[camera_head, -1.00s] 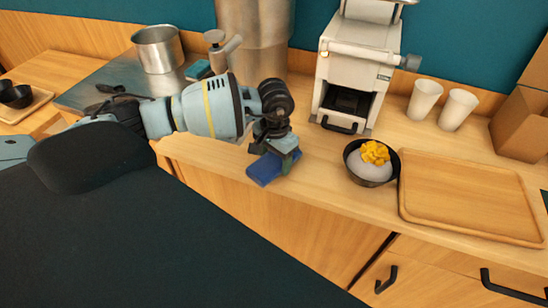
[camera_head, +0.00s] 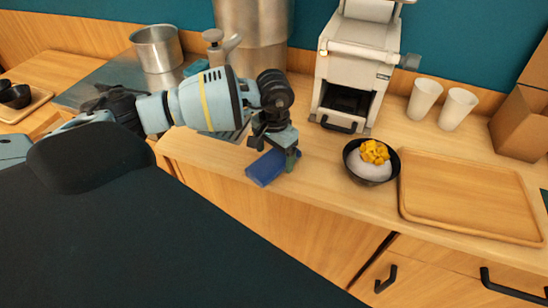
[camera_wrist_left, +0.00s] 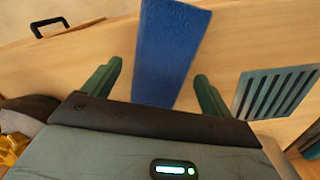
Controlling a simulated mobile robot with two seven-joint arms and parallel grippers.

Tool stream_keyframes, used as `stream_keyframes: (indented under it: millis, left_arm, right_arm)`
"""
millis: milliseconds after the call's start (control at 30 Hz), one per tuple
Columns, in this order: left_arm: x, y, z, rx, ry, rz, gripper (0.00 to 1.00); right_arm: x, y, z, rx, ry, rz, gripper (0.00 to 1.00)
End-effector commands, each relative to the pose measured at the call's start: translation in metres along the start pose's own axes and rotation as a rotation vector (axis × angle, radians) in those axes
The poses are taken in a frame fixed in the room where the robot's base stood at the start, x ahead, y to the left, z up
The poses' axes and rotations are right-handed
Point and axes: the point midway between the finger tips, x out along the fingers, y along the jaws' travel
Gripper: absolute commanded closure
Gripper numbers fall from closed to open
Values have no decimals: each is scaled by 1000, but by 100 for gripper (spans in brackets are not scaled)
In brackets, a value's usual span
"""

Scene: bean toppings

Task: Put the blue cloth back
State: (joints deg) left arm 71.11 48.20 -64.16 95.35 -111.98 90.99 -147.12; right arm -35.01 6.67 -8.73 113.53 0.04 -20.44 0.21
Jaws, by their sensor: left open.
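The blue cloth (camera_head: 262,168) is a folded rectangle at the front edge of the wooden counter. My left gripper (camera_head: 276,152) is right at it and hides its far part in the head view. In the left wrist view the cloth (camera_wrist_left: 172,45) runs as a blue strip between the two green fingers of the open left gripper (camera_wrist_left: 157,75). Gaps show on both sides of the cloth, so the fingers are not closed on it. My right gripper is not in view.
A black bowl (camera_head: 364,178) with yellow topping stands right of the gripper, beside a wooden tray (camera_head: 470,198). A white machine (camera_head: 358,60) and white cups (camera_head: 424,98) stand behind. A slotted grille (camera_wrist_left: 275,92) lies close to one finger.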

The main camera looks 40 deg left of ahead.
Motion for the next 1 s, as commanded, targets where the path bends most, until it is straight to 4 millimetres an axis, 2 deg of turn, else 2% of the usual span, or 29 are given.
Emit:
stream_keyframes:
  millis: [300,500,700,1000]
  left_arm:
    - [-62,0,0,0,1,-1,15]
    - [-90,0,0,0,-1,-1,15]
    - [-101,0,0,0,-2,-1,15]
    - [-102,0,0,0,-1,0,15]
  right_arm:
    - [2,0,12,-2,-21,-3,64]
    - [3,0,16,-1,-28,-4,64]
    - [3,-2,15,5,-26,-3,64]
    - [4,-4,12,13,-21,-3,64]
